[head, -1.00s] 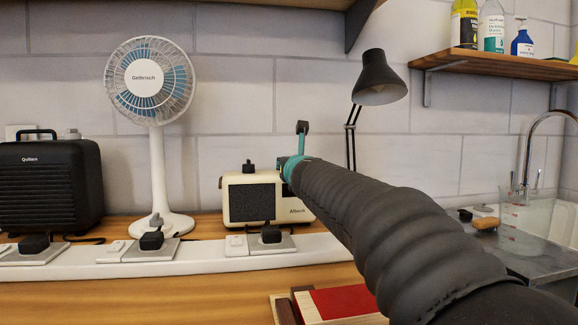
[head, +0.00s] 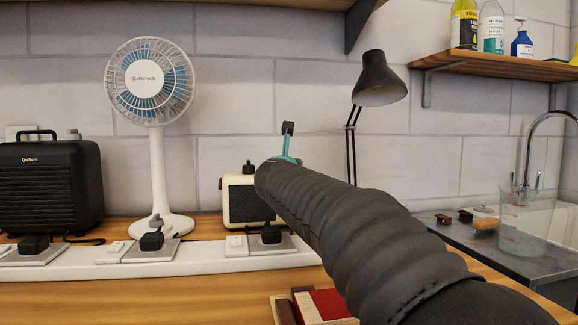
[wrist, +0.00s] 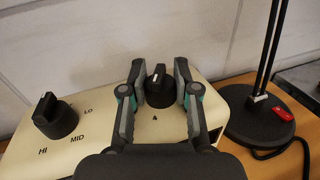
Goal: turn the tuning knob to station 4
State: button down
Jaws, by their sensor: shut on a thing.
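The cream radio (head: 246,203) with a dark speaker front stands on the bench by the wall. My arm hides its right part in the head view. In the wrist view its top (wrist: 100,125) carries two black knobs. The right knob (wrist: 159,90) has a white pointer line facing away from me, and a small dark mark is printed below it. My gripper (wrist: 160,72) has a finger on each side of this knob and is shut on it. The left knob (wrist: 55,118) stands among the labels HI, MID and LO, clear of my fingers. Other station marks are hidden or unreadable.
A black lamp (head: 372,88) stands right of the radio; its base (wrist: 262,118) is close to my gripper. A white fan (head: 150,85) and black heater (head: 50,185) stand left. A white socket strip (head: 190,258) runs in front. A red book (head: 330,303) lies nearer.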

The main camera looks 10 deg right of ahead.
jog(key=c, duration=0.8)
grip_release()
jog(key=shift+s, duration=0.1)
jog(key=v, duration=1.1)
jog(key=shift+s+a, duration=0.1)
jog(key=shift+s, duration=0.3)
